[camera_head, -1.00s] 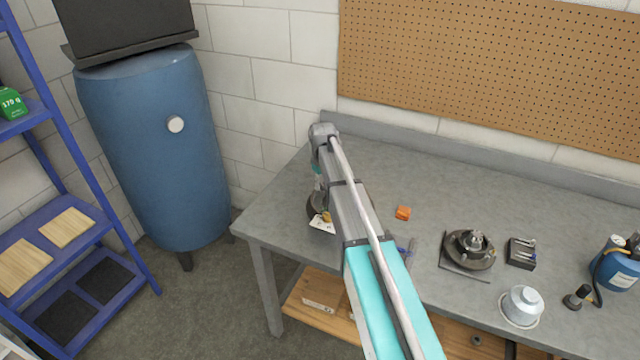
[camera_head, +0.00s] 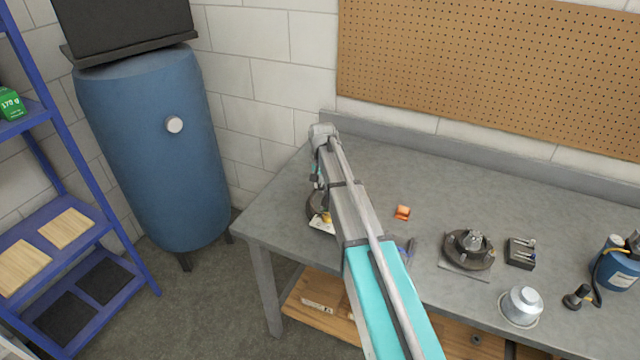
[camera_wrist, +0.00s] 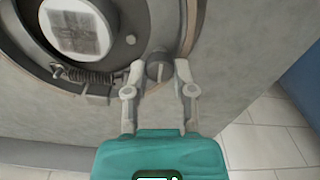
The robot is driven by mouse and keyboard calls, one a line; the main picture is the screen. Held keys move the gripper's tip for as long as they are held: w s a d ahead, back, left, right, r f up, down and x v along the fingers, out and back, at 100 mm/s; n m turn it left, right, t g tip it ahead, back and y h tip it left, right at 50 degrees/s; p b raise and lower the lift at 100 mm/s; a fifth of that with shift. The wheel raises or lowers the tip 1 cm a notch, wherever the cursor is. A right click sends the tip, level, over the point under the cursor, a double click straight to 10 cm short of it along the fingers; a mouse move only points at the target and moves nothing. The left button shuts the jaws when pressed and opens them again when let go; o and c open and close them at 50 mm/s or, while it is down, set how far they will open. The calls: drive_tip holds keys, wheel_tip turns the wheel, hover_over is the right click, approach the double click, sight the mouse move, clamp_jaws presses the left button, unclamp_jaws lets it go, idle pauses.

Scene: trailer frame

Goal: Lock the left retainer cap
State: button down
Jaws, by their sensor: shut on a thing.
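In the wrist view, a round dark brake assembly (camera_wrist: 30,55) with a pale square-marked hub (camera_wrist: 80,28) lies on the grey bench. A coil spring (camera_wrist: 88,76) runs along its lower edge. My gripper (camera_wrist: 159,72) has its two grey fingers on either side of a small grey retainer cap (camera_wrist: 158,69) at the assembly's edge and is shut on it. The fingertips partly hide the cap's surroundings, and I cannot tell how the cap is turned. In the head view, my arm hides most of this assembly (camera_head: 313,207) near the bench's left end.
A blue tank (camera_head: 150,150) stands left of the bench.

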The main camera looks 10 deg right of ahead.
drive_tip(key=shift+m, duration=0.3)
drive_tip(key=shift+c, duration=2.2)
unclamp_jaws()
